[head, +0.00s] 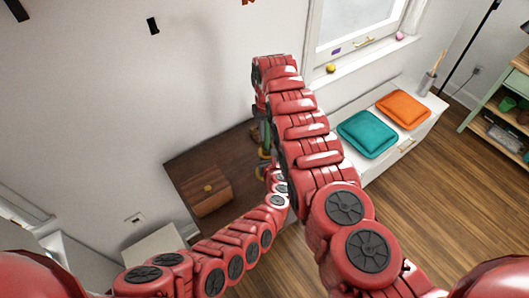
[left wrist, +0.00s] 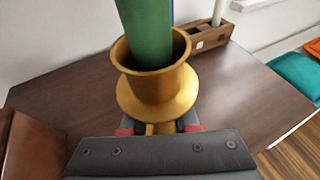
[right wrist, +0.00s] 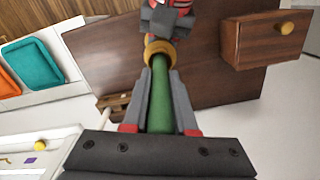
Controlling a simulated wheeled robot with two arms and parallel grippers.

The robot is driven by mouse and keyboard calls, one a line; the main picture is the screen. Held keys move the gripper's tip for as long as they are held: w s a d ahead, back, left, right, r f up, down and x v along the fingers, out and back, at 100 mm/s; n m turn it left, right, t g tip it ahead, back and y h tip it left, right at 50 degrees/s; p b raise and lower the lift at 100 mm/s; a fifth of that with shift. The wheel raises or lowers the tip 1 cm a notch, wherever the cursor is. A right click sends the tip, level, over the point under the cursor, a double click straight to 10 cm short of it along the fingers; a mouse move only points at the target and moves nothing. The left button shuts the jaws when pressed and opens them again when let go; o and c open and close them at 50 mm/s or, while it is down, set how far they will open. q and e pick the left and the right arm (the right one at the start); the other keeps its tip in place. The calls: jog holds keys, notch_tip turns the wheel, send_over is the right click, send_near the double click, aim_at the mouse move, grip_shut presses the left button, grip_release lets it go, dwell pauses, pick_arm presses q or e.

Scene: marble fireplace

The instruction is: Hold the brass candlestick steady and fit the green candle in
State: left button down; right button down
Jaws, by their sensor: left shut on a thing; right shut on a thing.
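The brass candlestick (left wrist: 158,85) stands in the left wrist view with its cup facing up. My left gripper (left wrist: 160,128) is shut on it below the wide flange. The green candle (left wrist: 147,32) is upright over the cup, its lower end within the mouth; how deep it sits is hidden. In the right wrist view my right gripper (right wrist: 161,85) is shut on the candle (right wrist: 160,110), which points at the brass cup (right wrist: 158,47). In the head view the candlestick (head: 262,153) is mostly hidden by my arms.
The dark wooden table (head: 240,150) carries a drawer box (head: 203,190) with a brass knob. A wooden holder (left wrist: 205,42) with pale sticks stands behind the candlestick. A white bench with teal (head: 367,134) and orange (head: 403,109) cushions is at the right.

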jog(key=shift+f, duration=0.35)
dwell(0.3)
jog(key=shift+c, duration=0.7)
grip_release()
notch_tip(320, 180, up, 6)
dwell(0.6)
dwell(0.4)
